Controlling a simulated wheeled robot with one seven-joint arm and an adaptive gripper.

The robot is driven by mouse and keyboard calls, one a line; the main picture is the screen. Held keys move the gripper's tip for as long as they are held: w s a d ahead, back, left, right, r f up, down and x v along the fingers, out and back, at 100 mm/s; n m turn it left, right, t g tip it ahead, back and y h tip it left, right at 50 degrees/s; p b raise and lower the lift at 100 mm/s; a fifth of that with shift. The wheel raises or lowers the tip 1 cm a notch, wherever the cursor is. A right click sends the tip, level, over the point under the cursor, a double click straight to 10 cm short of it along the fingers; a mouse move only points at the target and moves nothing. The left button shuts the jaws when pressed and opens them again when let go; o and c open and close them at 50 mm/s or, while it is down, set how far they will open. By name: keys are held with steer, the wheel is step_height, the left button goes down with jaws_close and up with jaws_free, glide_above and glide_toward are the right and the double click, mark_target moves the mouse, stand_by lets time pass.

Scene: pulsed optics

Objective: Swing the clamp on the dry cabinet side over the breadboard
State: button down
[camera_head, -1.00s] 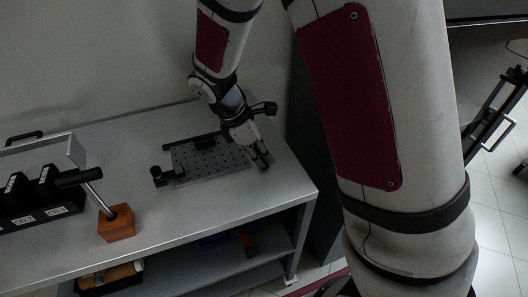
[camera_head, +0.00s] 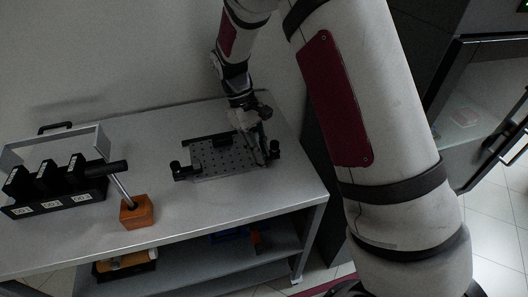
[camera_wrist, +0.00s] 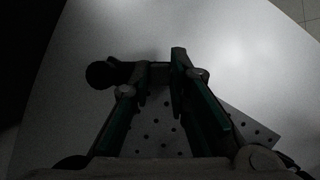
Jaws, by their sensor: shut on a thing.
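The perforated grey breadboard (camera_head: 218,160) lies on the bench. The clamp at its right end, on the dry cabinet side, is mostly hidden behind my gripper (camera_head: 263,157) in the head view. In the wrist view my gripper (camera_wrist: 160,80) has its fingers around a dark clamp arm (camera_wrist: 158,70), with a round knob (camera_wrist: 101,74) sticking out left. My gripper is shut on this arm, close to the breadboard's right edge. How far the arm reaches over the board is unclear. Another black clamp (camera_head: 183,171) sits at the board's left end.
The dry cabinet (camera_head: 470,112) stands at the right with a glass door. Left on the bench are a black rack (camera_head: 60,195) and an orange block (camera_head: 137,212) with a tilted rod. Bench surface (camera_head: 200,215) in front of the breadboard is clear.

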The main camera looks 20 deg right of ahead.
steer(key=m, duration=0.1)
steer(key=w+m+y, duration=0.1)
steer(key=shift+w+a+m, duration=0.15)
steer(key=shift+a+m, duration=0.05)
steer(key=shift+m, duration=0.2)
steer(key=shift+w+m+y, duration=0.3)
steer(key=shift+w+m, duration=0.1)
steer(key=shift+m, duration=0.4)
steer(key=shift+w+m+y, duration=0.3)
steer(key=shift+w+m, duration=0.05)
steer(key=shift+m, duration=0.45)
steer(key=c, duration=1.5)
jaws_free()
steer(key=v, duration=1.2)
steer(key=shift+w+f, duration=0.1)
steer(key=shift+w, duration=0.15)
